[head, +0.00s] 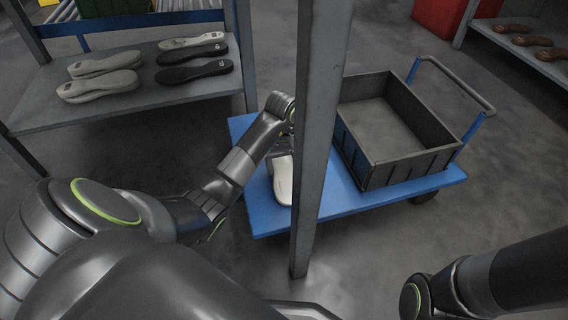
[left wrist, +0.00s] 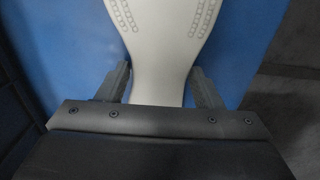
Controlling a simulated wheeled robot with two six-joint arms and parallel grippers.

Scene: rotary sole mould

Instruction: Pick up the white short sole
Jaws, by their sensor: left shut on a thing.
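A white sole (head: 284,180) is over the blue cart deck, partly behind a grey post in the head view. In the left wrist view the sole (left wrist: 160,42) is pale, with rows of small dots along both sides and a narrow waist. My left gripper (left wrist: 160,88) is shut on this waist, one finger at each side. In the head view my left gripper (head: 279,150) is at the sole's far end, partly hidden by the post. I cannot tell whether the sole touches the deck. My right arm shows at the lower right; its gripper is out of view.
A blue cart (head: 262,215) carries a dark open crate (head: 410,165), which looks empty. The grey upright post (head: 318,130) stands before the cart. A shelf (head: 35,105) at left holds several grey, black and whitish soles. Another shelf (head: 540,65) at right holds brown soles.

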